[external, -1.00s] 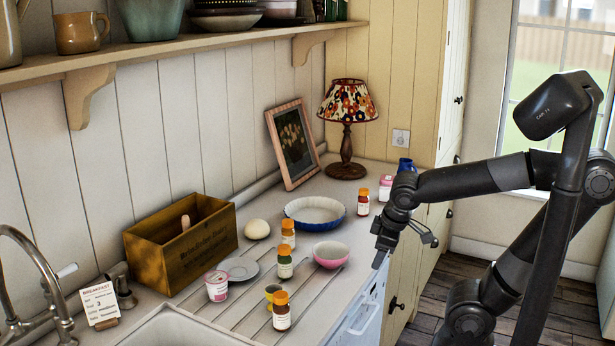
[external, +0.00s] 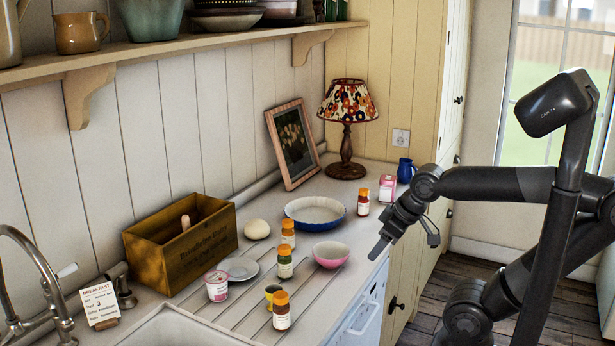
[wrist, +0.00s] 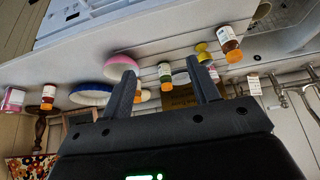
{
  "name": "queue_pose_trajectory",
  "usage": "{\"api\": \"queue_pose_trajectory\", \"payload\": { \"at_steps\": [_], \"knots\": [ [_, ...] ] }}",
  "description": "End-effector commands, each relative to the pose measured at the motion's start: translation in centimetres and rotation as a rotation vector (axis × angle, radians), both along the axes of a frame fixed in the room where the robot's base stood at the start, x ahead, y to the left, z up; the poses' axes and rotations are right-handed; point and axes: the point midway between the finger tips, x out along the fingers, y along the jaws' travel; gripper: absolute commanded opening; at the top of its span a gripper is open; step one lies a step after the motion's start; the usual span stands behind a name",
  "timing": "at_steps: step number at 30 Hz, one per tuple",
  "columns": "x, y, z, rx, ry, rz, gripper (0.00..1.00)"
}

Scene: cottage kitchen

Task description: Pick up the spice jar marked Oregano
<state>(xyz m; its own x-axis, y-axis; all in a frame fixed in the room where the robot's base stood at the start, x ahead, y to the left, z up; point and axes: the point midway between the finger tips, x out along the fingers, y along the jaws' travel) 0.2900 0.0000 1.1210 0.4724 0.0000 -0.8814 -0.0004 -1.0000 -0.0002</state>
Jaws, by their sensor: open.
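Several spice jars with orange lids and white labels stand upright on the counter; no label is readable, so I cannot tell which is Oregano. In the external view there is a front brown-red jar (external: 282,313), a green jar (external: 285,264), a yellow-orange jar (external: 288,235) and a back red-brown jar (external: 363,203). My gripper (external: 405,246) is open and empty beyond the counter's front edge, right of the jars. In the wrist view, the green jar (wrist: 165,74) shows between the open fingers of my gripper (wrist: 160,70), farther off. The yellow-orange jar is partly hidden by a finger there.
A pink bowl (external: 331,257) stands between my gripper and the green jar. A blue-rimmed dish (external: 315,222), grey saucer (external: 239,271), yellow cup (external: 270,289), pink-white tub (external: 217,292), wooden crate (external: 206,258), lamp (external: 346,142) and blue jug (external: 405,171) stand around.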

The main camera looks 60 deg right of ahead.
Motion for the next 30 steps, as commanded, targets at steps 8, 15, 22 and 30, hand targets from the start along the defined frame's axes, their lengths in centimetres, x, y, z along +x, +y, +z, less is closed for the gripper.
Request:
{"api": "queue_pose_trajectory", "payload": {
  "at_steps": [8, 15, 22, 30],
  "knots": [
    [0.0, 0.0, 0.0, 0.0, 0.0, 0.0, 0.55],
    [0.0, 0.0, 0.0, 0.0, 0.001, 0.0, 0.64],
    [0.3, 0.0, 0.1, 0.0, 0.002, -0.002, 0.64],
    [5.8, -0.5, 1.1, 0.005, 0.03, -0.043, 0.64]
  ]
}}
